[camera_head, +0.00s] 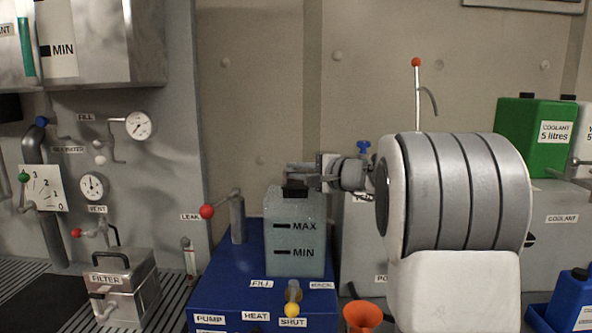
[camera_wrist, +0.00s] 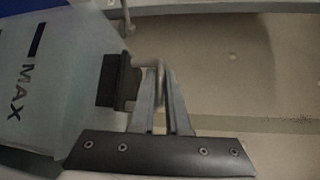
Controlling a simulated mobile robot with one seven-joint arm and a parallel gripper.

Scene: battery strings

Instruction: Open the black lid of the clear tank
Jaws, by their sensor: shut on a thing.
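The clear tank (camera_head: 294,250) stands on a blue unit, with MAX and MIN marks on its front. Its black lid (camera_head: 295,190) sits on the top; I cannot tell whether it is raised at all. The lid also shows in the wrist view (camera_wrist: 110,82), beside the tank wall (camera_wrist: 50,90). My gripper (camera_head: 296,175) comes in from the right above the tank. In the wrist view my gripper's fingers (camera_wrist: 160,80) are close together on a small grey part at the lid. The fingers hide some of that part.
A lever with a red knob (camera_head: 207,211) stands left of the tank. A yellow knob (camera_head: 292,309) and an orange funnel (camera_head: 362,316) are in front. The blue unit (camera_head: 235,275) carries several labels. A green coolant can (camera_head: 533,137) stands at the right.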

